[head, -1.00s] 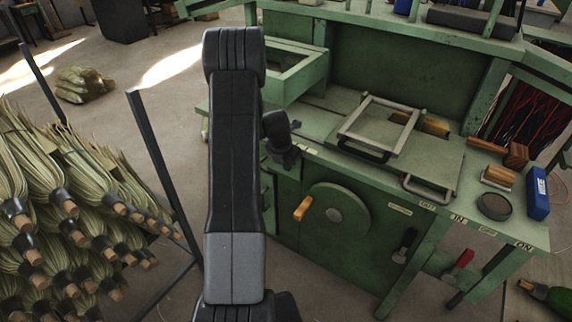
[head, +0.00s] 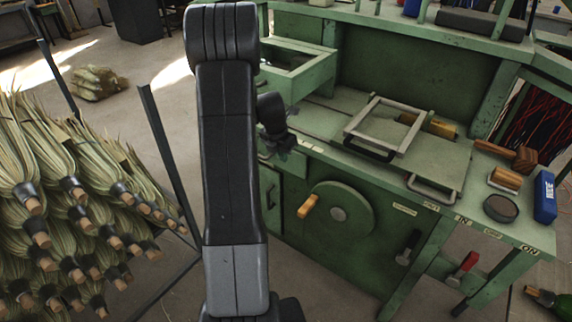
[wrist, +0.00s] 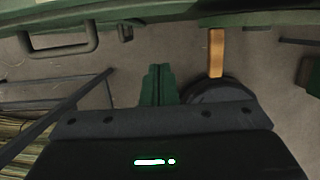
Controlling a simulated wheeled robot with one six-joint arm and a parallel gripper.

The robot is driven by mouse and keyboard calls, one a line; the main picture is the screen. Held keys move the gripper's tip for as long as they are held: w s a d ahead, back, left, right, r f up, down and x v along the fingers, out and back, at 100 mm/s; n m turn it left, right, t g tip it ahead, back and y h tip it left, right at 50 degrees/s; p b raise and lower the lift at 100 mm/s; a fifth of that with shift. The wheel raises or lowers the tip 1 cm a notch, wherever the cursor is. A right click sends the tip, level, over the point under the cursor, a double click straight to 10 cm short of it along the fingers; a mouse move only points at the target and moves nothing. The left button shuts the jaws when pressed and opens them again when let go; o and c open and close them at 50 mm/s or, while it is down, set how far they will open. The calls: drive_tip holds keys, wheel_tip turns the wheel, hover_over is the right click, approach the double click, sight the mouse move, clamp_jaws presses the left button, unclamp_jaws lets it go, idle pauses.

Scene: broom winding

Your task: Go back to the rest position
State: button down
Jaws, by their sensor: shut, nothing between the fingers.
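My arm rises through the middle of the head view, and its upper part hides some of the green winding machine (head: 370,225) and its left side. My gripper (head: 284,150) hangs behind the arm, near the left front edge of the machine's worktop. In the wrist view my gripper (wrist: 157,84) shows its two dark green fingers together with nothing between them. It touches nothing that I can make out.
Bundles of brooms (head: 65,190) lie stacked in a dark metal rack (head: 165,155) on the left. An orange handle (head: 307,206) juts from the machine's front wheel; it also shows in the wrist view (wrist: 216,52). A bottle (head: 545,298) lies at lower right.

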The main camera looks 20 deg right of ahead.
drive_tip(key=shift+v, duration=1.3)
